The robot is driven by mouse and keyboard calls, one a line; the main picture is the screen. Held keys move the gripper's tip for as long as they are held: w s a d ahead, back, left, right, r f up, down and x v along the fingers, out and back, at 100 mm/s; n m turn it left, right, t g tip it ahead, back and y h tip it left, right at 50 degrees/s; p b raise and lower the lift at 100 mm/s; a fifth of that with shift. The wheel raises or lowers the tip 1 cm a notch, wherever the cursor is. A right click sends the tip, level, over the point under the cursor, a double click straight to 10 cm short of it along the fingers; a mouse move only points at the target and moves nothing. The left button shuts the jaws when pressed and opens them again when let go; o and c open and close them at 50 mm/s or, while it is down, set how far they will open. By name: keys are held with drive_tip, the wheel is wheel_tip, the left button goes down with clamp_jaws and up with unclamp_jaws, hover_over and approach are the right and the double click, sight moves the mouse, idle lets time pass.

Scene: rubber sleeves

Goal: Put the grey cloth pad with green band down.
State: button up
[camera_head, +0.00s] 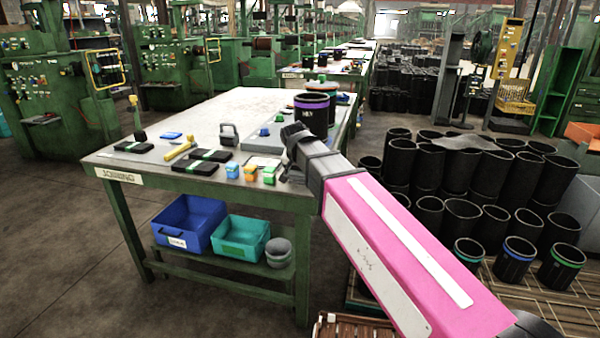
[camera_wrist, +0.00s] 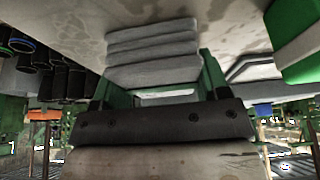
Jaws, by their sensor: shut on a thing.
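My gripper (camera_head: 291,150) is at the front right of the workbench, just above or at the top; I cannot tell if it touches. In the wrist view a grey layered pad (camera_wrist: 152,50) shows ahead of the dark gripper bar, with green strips at both sides. I take it as the grey cloth pad, and my gripper is shut on it. Its green band is not clearly seen. In the head view my gripper and arm mostly hide it. Dark pads with green bands (camera_head: 196,168) lie at the front of the bench.
The workbench (camera_head: 245,104) has free room at its back left. A dark cup with a purple band (camera_head: 312,112) stands close behind my gripper. Small coloured blocks (camera_head: 250,172) stand left of it. A yellow-handled tool (camera_head: 179,151) lies further left. Black sleeves (camera_head: 462,222) stand at right.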

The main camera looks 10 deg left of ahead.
drive_tip(key=o, duration=0.9)
drive_tip(key=shift+s+f, duration=0.1)
drive_tip(key=shift+f, duration=0.3)
drive_tip(key=shift+s+d, duration=0.1)
drive_tip(key=shift+d, duration=0.05)
drive_tip(key=shift+c, duration=0.2)
drive_tip(key=shift+o, duration=0.2)
drive_tip(key=shift+r, duration=0.4)
drive_tip(key=v, duration=1.2)
drive_tip(key=shift+w, duration=0.25)
drive_tip(key=shift+r, duration=0.15)
